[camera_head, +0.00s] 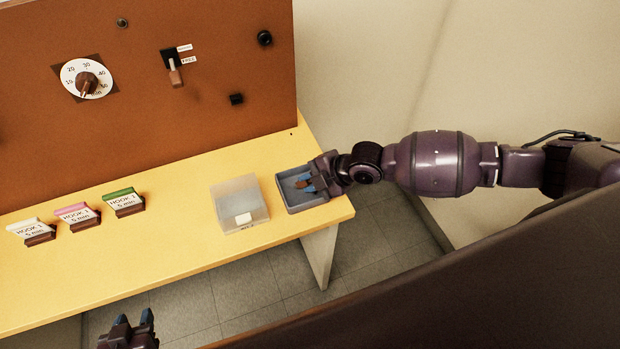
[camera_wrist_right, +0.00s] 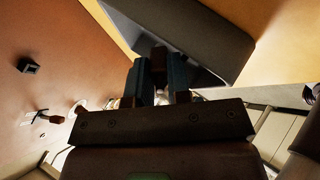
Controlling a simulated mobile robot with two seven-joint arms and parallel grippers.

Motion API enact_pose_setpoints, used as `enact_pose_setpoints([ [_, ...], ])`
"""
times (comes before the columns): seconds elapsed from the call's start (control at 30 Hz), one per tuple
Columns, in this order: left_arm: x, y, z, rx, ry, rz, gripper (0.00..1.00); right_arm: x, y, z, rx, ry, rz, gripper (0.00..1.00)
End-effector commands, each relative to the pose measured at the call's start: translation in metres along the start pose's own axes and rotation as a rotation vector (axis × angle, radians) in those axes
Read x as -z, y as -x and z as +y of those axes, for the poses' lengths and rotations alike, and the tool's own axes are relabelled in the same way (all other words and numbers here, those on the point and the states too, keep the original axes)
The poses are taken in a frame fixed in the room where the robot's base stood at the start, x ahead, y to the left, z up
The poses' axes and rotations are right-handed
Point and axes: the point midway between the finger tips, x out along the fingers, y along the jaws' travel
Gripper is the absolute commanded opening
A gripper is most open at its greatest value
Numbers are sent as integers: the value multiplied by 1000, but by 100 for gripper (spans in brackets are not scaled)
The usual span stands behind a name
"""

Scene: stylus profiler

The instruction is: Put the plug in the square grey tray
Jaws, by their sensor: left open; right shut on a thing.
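The square grey tray (camera_head: 322,201) stands near the right end of the yellow table. My right gripper (camera_head: 305,184) reaches in from the right over the tray. Its blue-tipped fingers are shut on the small brown plug (camera_head: 299,184), within the tray's outline; I cannot tell whether the plug touches the floor of the tray. In the right wrist view the plug (camera_wrist_right: 158,58) shows dark between the fingers, with the grey tray (camera_wrist_right: 215,35) beyond. My left gripper (camera_head: 130,324) is open and empty, low at the picture's bottom left, off the table's front edge.
A clear box (camera_head: 238,190) with a white piece in it stands just left of the tray. Several labelled cards in brown holders (camera_head: 124,202) stand further left. A brown panel (camera_head: 140,120) with a dial (camera_head: 88,79) and a switch (camera_head: 174,72) rises behind the table (camera_head: 180,240).

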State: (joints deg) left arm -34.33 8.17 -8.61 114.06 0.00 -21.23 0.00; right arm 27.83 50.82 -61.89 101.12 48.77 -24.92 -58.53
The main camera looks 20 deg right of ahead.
Motion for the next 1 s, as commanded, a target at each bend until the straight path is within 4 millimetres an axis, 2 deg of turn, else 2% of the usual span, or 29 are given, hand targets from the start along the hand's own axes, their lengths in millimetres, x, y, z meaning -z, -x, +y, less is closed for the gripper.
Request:
enact_pose_setpoints([
  [0.27,1,0,0,0,0,3,43,0,0,0,0,0,0,0],
  [0.3,1,0,0,0,0,3,43,0,0,0,0,0,0,22],
  [0.47,1,0,0,0,0,3,43,0,0,0,0,0,0,47],
  [0.67,0,0,0,0,0,2,43,0,0,0,0,0,0,48],
  [0.7,0,1,0,0,0,2,43,0,0,0,0,0,0,43],
  [1.0,0,2,-1,1,0,-3,43,1,2,1,0,0,0,43],
])
